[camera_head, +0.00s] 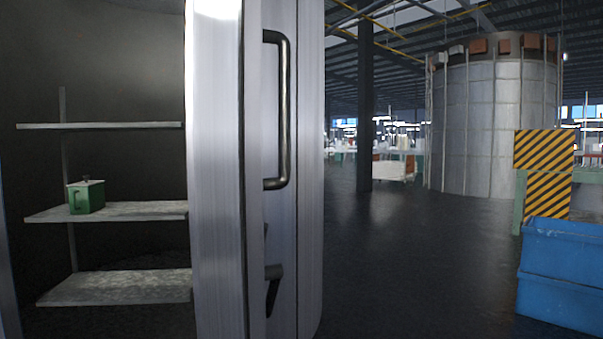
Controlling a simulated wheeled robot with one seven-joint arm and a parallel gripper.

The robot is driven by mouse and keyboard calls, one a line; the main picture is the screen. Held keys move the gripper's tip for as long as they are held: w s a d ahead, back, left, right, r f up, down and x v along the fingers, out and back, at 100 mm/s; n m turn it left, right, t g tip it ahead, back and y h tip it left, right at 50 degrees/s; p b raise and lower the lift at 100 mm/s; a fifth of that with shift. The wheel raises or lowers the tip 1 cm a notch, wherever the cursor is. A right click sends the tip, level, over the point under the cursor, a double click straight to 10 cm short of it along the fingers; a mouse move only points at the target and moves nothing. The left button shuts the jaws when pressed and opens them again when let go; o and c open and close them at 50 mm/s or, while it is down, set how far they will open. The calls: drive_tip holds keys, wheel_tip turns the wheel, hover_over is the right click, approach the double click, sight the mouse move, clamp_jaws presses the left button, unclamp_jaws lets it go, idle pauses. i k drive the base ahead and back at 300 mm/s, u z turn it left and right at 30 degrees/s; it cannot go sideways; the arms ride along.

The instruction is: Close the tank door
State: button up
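The tank door (217,200) is a tall, pale metal panel standing upright close in front of me, left of the picture's middle. A long vertical bar handle (285,110) is fixed near its right side, and a dark lever (273,285) shows lower down. To the left of the door the tank's dark interior (120,70) is in view, so the opening is uncovered there. The door's lower end and its hinges are out of view or cannot be made out. My gripper is not in view.
Inside the tank are several grey shelves (110,287); a green box (86,197) sits on the middle one. At the right are a blue bin (562,275) and a black-and-yellow striped barrier (543,150). A large cylindrical tank (493,125) stands behind. Dark floor (420,270) between is clear.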

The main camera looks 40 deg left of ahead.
sight(229, 36)
drive_tip(key=i, duration=0.85)
drive_tip(key=u, duration=2.5)
